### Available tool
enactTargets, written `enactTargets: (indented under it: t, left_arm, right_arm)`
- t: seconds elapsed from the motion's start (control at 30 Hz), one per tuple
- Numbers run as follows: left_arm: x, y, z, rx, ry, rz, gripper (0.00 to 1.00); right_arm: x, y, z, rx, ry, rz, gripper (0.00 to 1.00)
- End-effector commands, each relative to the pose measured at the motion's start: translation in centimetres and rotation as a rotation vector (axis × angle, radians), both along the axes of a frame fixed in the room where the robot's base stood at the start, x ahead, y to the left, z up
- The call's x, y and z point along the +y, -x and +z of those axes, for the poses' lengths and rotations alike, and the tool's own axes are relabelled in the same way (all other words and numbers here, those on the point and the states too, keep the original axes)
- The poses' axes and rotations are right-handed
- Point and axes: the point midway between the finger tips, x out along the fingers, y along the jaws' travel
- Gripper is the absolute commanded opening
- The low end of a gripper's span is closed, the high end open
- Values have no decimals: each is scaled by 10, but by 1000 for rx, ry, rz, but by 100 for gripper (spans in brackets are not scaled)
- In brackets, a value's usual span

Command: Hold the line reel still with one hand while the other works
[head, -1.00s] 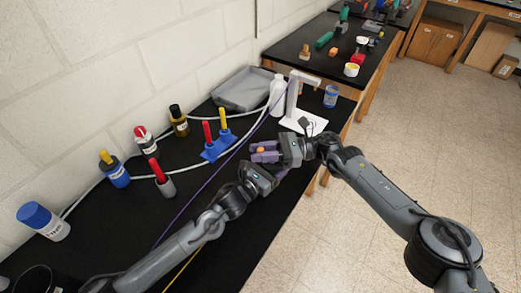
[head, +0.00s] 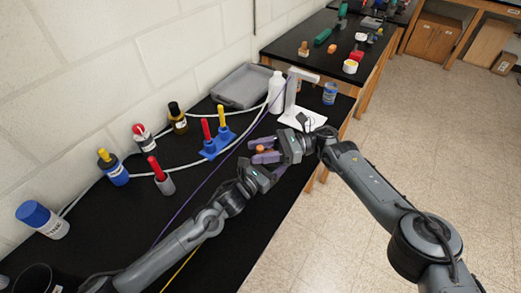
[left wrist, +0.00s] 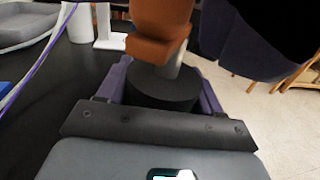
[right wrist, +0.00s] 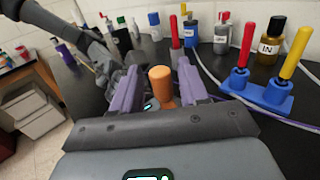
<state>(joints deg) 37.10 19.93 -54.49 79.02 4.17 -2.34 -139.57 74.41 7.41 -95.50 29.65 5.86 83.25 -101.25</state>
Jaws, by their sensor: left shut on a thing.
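The line reel shows in the left wrist view as a dark round body (left wrist: 163,88) with a grey post and an orange knob (left wrist: 160,32) above it. My left gripper (head: 270,166) is shut on the dark body, which sits between its purple fingers. My right gripper (head: 264,152) is beside it, above the bench. In the right wrist view the orange knob (right wrist: 161,84) stands between the right gripper's purple fingers, with gaps visible on both sides. In the head view the fingers hide most of the reel.
A blue holder (head: 216,145) with red and yellow handles, bottles, a grey tray (head: 241,88) and a white stand (head: 301,117) are on the black bench. Tubing and a purple line (head: 185,203) cross it. The bench's right edge is close to the grippers.

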Motion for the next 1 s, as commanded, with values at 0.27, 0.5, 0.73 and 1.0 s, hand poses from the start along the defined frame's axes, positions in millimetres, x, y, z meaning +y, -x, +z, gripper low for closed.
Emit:
enactTargets:
  t: [0.27,0.5,0.73,1.0]
  left_arm:
    - [-1,0,0,0,0,-1,31]
    - [-1,1,0,0,0,-2,31]
    - [-1,1,0,0,0,-2,31]
    - [-1,1,0,0,0,-2,31]
  right_arm:
    - [0,-1,5,-2,-1,-1,44]
    - [-1,-1,35,-4,-1,-1,44]
    - [0,0,73,-4,-1,0,44]
    - [0,0,98,-1,0,0,44]
